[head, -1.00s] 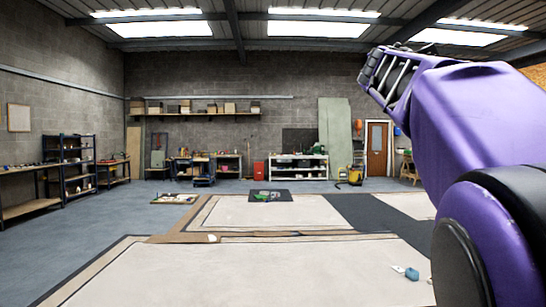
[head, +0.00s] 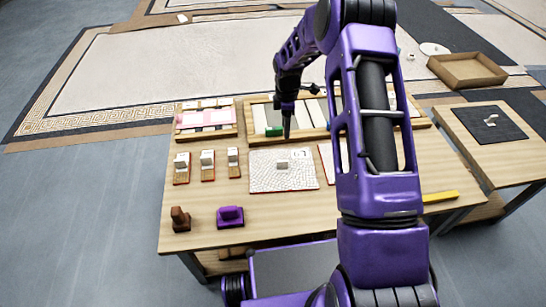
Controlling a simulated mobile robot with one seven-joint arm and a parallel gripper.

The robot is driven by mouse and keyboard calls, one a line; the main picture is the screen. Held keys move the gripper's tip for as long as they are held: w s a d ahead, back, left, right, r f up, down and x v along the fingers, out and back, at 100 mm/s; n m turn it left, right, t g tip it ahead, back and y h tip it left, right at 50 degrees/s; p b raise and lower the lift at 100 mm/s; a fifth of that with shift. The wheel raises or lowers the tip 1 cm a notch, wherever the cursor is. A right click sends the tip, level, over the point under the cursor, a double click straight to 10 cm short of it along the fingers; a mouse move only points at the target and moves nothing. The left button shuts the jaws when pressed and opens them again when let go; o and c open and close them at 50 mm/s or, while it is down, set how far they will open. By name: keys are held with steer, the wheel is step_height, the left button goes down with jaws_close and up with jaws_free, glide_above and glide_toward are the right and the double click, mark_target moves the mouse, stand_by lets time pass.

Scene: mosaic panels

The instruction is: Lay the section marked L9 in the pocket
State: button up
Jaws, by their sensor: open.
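A pale mosaic panel (head: 264,178) lies flat on the wooden table, with a small grey block on it and a mark near its far right corner too small to read. A second red-edged panel (head: 326,165) is mostly hidden behind my arm. I cannot tell which section is L9. Behind them is a wooden frame (head: 257,139) with pale strips and a green piece; I cannot tell whether it holds the pocket. My gripper (head: 287,137) points down just behind the near panel's far edge. It is open, with nothing visible in it.
Three small wooden-based pieces (head: 207,165) stand at left, before a tray with a pink slab (head: 205,118). A brown block (head: 180,219) and a purple block (head: 230,216) are near the front edge. A yellow bar (head: 440,197) lies at right. A side table holds a dark mat (head: 487,130).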

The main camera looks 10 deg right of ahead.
steer(key=b, duration=0.2)
glide_above(282, 161)
steer(key=f, duration=1.2)
steer(key=shift+d, duration=0.3)
steer(key=shift+a+f, duration=0.2)
steer(key=shift+f, duration=2.7)
jaws_close()
steer(key=shift+w+r, duration=0.1)
